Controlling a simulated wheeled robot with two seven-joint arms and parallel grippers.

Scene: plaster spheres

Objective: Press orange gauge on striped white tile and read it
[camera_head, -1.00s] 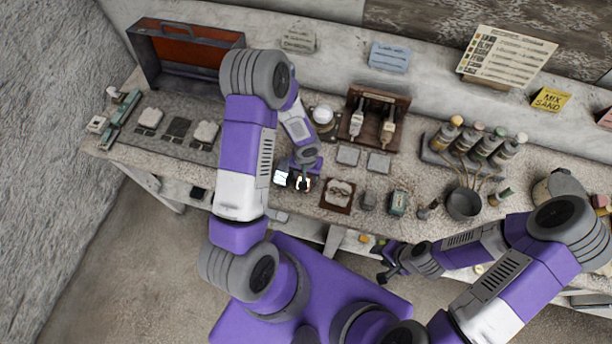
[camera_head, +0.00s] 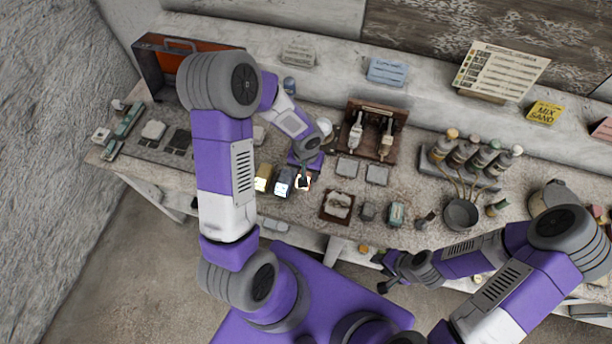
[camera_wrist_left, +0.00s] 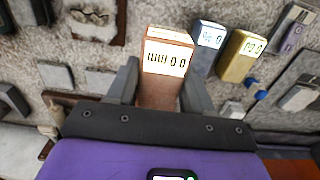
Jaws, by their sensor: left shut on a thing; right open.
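The orange gauge (camera_wrist_left: 165,65) is a copper-coloured block with a lit display, its digits not surely readable. My left gripper (camera_wrist_left: 157,92) is shut on it, a finger on each side. In the head view the gauge (camera_head: 303,182) shows small at the tip of my left gripper (camera_head: 304,178), low over the worktop; I cannot tell whether it touches. My right gripper (camera_head: 383,274) is open and empty near the front edge.
A blue-grey gauge (camera_head: 282,182) and a yellow gauge (camera_head: 263,178) stand close beside the held one. A brown tray (camera_head: 323,214), grey tiles (camera_head: 347,166) and a wooden rack (camera_head: 387,112) are to the right. Bottles and a pot (camera_head: 461,213) stand farther right.

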